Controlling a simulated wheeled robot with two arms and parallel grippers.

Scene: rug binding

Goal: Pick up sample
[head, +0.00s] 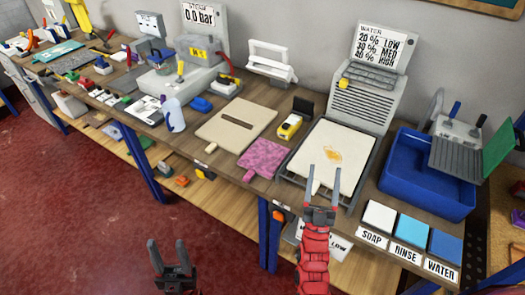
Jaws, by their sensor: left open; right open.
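A pink-purple speckled square (263,157), which looks like a carpet sample, lies flat on the workbench near its front edge. A cream board (330,140) with an orange-brown stain and a small front tab lies in a grey tray to its right; I cannot tell which of the two is the sample. My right gripper (324,178) is open and empty, its fingers in front of the cream board's front edge, to the right of the pink square. My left gripper (168,246) is open and empty, low over the floor in front of the bench.
A beige slotted board (236,124) lies left of the pink square, with a yellow device (289,127) behind it. A blue basin (415,178) and the SOAP, RINSE and WATER pads (411,225) are at the right. A machine reading 0.0 bar (200,45) stands behind.

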